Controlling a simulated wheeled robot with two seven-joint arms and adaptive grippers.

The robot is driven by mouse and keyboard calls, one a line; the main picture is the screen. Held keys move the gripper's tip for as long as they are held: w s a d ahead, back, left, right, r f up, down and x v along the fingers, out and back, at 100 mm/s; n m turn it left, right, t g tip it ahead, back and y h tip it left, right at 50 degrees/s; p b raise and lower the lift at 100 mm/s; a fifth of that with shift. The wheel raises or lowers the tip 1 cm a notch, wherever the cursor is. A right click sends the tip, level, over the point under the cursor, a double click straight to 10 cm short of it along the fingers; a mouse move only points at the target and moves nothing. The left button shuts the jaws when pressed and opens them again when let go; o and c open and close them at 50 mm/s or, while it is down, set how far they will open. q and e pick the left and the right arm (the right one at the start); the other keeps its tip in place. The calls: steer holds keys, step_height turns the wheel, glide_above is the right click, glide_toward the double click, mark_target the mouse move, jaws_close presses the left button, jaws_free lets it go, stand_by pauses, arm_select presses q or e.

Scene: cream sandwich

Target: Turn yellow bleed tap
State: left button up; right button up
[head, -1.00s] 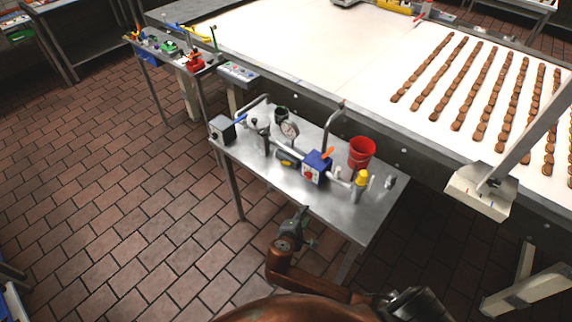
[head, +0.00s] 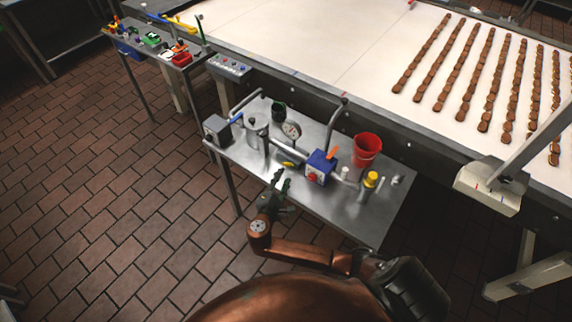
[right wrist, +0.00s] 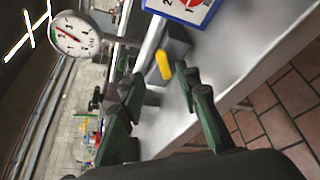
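The yellow bleed tap (head: 288,164) is a small yellow lever low on the pipework over the steel bench. In the right wrist view, the yellow lever (right wrist: 163,64) sits on a grey block, just beyond the fingertips and between them in the picture. My right gripper (head: 280,181) is at the near edge of the bench, just short of the tap. Its green fingers (right wrist: 161,82) are spread, with nothing between them. I cannot tell the exact gap to the lever. My left gripper is not in view.
A blue box with a red knob (head: 320,166) stands right of the tap; a pressure gauge (head: 291,131) stands behind. A red bucket (head: 366,150) and a yellow-capped fitting (head: 371,180) are further right. A grey box (head: 217,130) is at left. The bench front (head: 330,211) is bare.

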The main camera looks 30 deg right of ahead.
mark_target(291, 165)
steer(key=x, duration=0.5)
steer(key=shift+s+d, duration=0.2)
steer(key=shift+d, duration=0.3)
steer(key=shift+w+d+f, duration=0.15)
steer(key=shift+w+d, duration=0.05)
steer(key=shift+d, duration=0.05)
steer(key=shift+w+d+b, duration=0.15)
steer(key=shift+b, duration=0.15)
steer(key=shift+w, duration=0.1)
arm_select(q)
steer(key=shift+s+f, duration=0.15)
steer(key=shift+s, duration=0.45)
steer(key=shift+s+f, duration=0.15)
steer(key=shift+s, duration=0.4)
arm_select(e)
jaws_close()
